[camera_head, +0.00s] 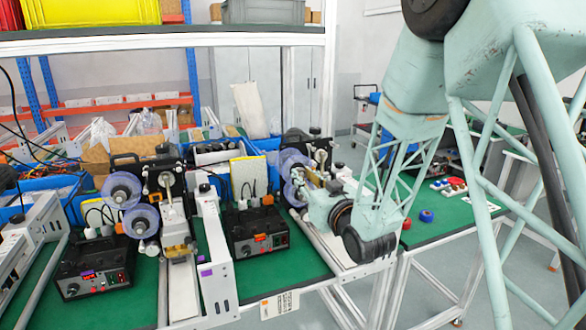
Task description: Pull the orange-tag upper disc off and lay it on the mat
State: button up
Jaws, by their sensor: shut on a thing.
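The right coder (318,150) carries two translucent blue discs on its left side, an upper disc (289,161) and a lower disc (292,194). An orange tag (262,238) shows on the black control box (250,231) beside it. My gripper (312,188) is at these discs, reaching in from the right. It is shut on what appears to be the upper disc; its fingertips are small and partly hidden among the coder's parts. The disc looks upright, close to the coder; I cannot tell whether it is off its hub.
The left coder (165,185) has two similar blue discs and its own control box (92,268). A white rail housing (214,250) stands between the coders.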

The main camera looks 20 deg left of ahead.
jog(key=shift+b+v, duration=0.75)
jog(key=shift+v, duration=0.5)
dwell(0.3)
jog(key=shift+b+v, duration=0.75)
jog(key=shift+v, duration=0.6)
jog(key=shift+d, duration=0.1)
